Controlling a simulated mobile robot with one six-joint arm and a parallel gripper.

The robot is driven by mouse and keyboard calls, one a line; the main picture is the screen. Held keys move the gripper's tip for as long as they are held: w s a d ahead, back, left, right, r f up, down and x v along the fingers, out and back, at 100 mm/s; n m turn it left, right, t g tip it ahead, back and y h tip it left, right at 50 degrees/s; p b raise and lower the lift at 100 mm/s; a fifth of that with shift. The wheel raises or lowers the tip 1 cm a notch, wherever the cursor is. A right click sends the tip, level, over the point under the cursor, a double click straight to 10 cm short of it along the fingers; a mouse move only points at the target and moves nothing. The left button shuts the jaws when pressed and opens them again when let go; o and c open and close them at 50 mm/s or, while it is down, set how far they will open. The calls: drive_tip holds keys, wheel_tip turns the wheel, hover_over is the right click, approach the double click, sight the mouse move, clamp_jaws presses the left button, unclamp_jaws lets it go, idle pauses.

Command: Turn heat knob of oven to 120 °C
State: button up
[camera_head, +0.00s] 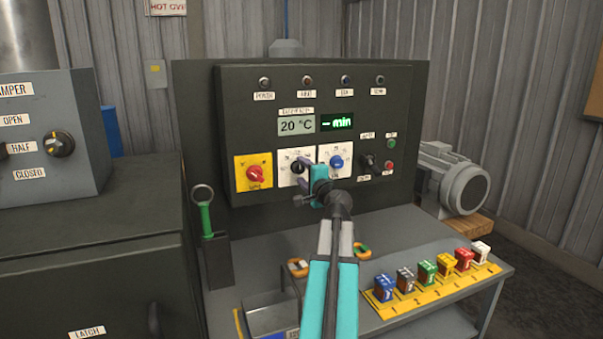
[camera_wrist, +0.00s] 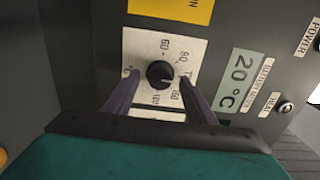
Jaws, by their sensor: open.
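The heat knob (camera_wrist: 160,74) is a small round black knob on a white dial plate with temperature numbers around it. In the head view the knob (camera_head: 297,168) sits on the oven control panel, right of the yellow plate, partly behind my gripper (camera_head: 308,171). In the wrist view my gripper (camera_wrist: 158,77) is open, with one purple finger on each side of the knob and gaps between. I cannot clearly tell which number the knob points to. The temperature display (camera_head: 297,125) reads 20 °C.
A red switch (camera_head: 255,173) on a yellow plate is left of the knob, and a blue knob (camera_head: 337,162) is right of it. A green timer display (camera_head: 337,122) shows "-- min". Coloured blocks stand on a yellow strip (camera_head: 440,287) on the bench below.

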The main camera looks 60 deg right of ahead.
drive_tip(key=b+v, duration=0.5)
drive_tip(key=v, duration=0.7)
drive_tip(key=shift+s+a, duration=0.25)
drive_tip(key=shift+s, duration=0.05)
idle(0.7)
